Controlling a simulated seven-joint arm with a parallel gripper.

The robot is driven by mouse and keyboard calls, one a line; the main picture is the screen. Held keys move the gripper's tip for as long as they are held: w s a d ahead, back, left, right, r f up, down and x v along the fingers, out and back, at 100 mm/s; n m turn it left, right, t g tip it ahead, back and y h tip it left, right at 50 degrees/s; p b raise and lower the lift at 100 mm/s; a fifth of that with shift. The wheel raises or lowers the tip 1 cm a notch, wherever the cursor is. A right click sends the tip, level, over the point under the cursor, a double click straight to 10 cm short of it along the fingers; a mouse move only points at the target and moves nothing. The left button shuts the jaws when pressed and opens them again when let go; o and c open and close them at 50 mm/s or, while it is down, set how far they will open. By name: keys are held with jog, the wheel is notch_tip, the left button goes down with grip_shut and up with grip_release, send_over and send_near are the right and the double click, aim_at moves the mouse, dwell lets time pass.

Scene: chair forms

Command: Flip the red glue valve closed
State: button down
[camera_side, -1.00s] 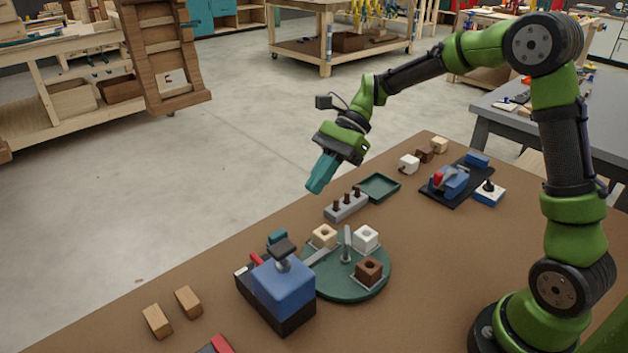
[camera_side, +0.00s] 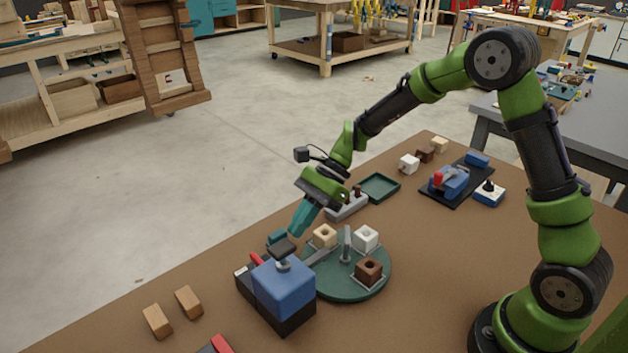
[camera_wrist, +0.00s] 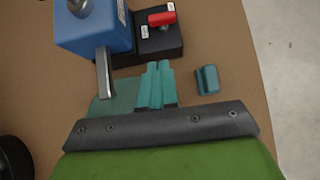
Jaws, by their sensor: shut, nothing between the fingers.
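The red valve handle (camera_side: 256,259) sits on a black base at the left side of the blue machine (camera_side: 285,284). In the wrist view the red handle (camera_wrist: 162,18) lies roughly sideways on the black base (camera_wrist: 160,46), with small white labels beside it. I cannot read the labels. My gripper (camera_side: 297,231) has teal fingers, pointed down and to the left, above and behind the blue machine. In the wrist view its fingertips (camera_wrist: 157,66) are together and empty, apart from the handle, with the front of the black base between them.
A small teal block (camera_wrist: 207,80) stands right of my fingers in the wrist view. A green turntable (camera_side: 347,292) carries tan, white and brown blocks. A grey peg holder (camera_side: 347,207) and green tray (camera_side: 379,187) lie behind. Two wooden blocks (camera_side: 188,302) sit at the left.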

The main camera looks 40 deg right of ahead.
aim_at(258, 263)
jog(key=x, duration=0.4)
jog(key=shift+s, duration=0.1)
jog(key=shift+a+r, duration=0.2)
jog(key=shift+a, duration=1.65)
jog(key=shift+s+a, duration=0.35)
jog(key=shift+s, duration=0.25)
jog(key=shift+s+a, duration=0.3)
jog(key=shift+a, duration=0.05)
jog(key=shift+w, duration=0.15)
dwell(0.4)
